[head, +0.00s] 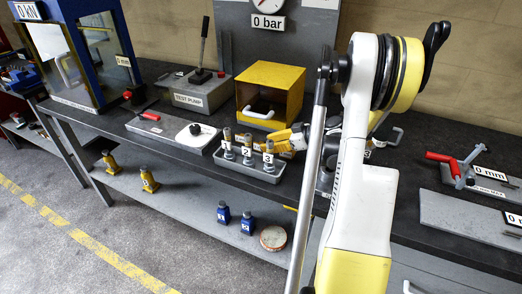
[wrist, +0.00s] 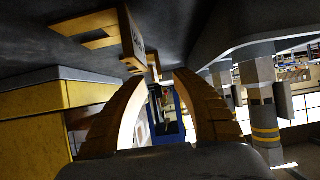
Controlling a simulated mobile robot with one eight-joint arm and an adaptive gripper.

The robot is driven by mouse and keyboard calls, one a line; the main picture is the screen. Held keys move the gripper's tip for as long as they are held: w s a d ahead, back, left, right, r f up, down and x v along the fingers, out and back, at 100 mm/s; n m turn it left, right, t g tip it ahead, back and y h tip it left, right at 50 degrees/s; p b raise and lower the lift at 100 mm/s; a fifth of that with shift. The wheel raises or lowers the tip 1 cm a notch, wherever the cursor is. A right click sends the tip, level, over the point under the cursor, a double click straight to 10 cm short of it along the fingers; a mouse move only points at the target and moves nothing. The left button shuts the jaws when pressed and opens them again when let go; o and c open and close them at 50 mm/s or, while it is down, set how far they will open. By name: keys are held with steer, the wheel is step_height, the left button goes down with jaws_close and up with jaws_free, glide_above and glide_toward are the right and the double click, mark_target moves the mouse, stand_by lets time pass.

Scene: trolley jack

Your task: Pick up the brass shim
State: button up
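The brass shim (wrist: 131,40) shows in the wrist view, against the dark bench, as a flat slotted yellow piece with an upright block. In that view, which looks upside down, it is at the upper left, by the fingertips. My gripper (wrist: 164,82) is open there, with a clear gap between its two curved fingers and nothing visibly held. In the head view my gripper (head: 279,138) is low over the bench, behind the numbered posts and in front of the yellow box. I cannot make out the shim apart from the yellow fingers there.
A grey tray (head: 238,170) with three numbered posts stands close in front of my gripper. The open yellow box (head: 295,77) stands close behind it. The test pump (head: 202,92) is to the left. A red-handled tool (head: 441,157) lies on the right of the bench.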

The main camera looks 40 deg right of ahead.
steer(key=b+x, duration=0.1)
steer(key=x, duration=0.3)
steer(key=shift+f, duration=0.1)
jaws_close()
